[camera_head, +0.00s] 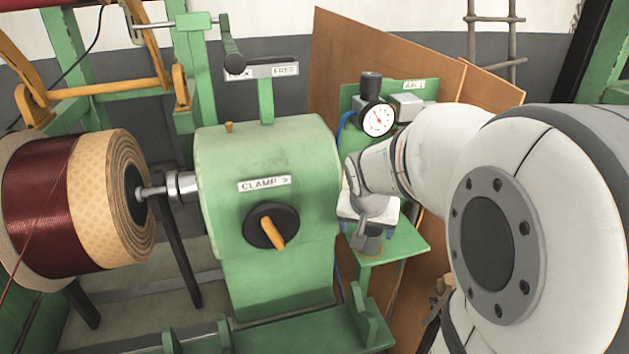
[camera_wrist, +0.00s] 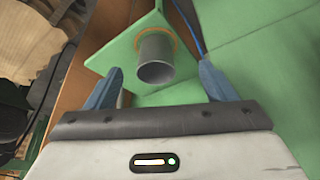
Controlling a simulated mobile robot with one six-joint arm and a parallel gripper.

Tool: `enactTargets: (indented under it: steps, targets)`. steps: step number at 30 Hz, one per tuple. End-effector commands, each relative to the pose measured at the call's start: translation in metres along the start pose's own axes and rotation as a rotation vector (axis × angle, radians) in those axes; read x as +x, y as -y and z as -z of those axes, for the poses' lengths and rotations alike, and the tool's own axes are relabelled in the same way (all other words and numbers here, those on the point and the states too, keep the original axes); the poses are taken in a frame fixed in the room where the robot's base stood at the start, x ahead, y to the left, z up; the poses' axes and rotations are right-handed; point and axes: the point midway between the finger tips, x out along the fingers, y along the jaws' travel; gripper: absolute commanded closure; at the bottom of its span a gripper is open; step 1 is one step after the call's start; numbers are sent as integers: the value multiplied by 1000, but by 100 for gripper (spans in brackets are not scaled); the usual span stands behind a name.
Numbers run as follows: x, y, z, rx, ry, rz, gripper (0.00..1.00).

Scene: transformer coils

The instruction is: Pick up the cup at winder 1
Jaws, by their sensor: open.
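The grey cup (camera_wrist: 156,50) stands on a small green shelf (camera_wrist: 110,58), with an orange ring around its far end. Its round end faces the wrist camera. My gripper (camera_wrist: 160,69) is open, with one blue finger on each side of the cup in the picture. Clear gaps show between the cup and both fingers. In the head view the cup (camera_head: 367,243) shows partly below my gripper (camera_head: 365,230), over the green shelf (camera_head: 401,246). My gripper hides its upper part there.
A green clamp housing (camera_head: 270,160) with an orange-handled knob stands left of the shelf. A dial gauge (camera_head: 378,119) and black knob stand behind it. A brown board (camera_head: 390,60) rises at the back. A wound coil (camera_head: 75,200) is at far left. A blue hose (camera_wrist: 188,25) runs near the shelf.

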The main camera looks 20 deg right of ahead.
Motion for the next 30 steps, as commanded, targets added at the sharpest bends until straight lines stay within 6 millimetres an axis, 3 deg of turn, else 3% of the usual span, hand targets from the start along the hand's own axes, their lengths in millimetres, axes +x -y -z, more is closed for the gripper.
enactTargets:
  steps: [5, 22, 30]
  targets:
    - [15, -5, 16, 46, -17, -10, 23]
    - [79, -8, 25, 45, -16, -10, 23]
    - [88, -7, 26, 45, -20, -8, 23]
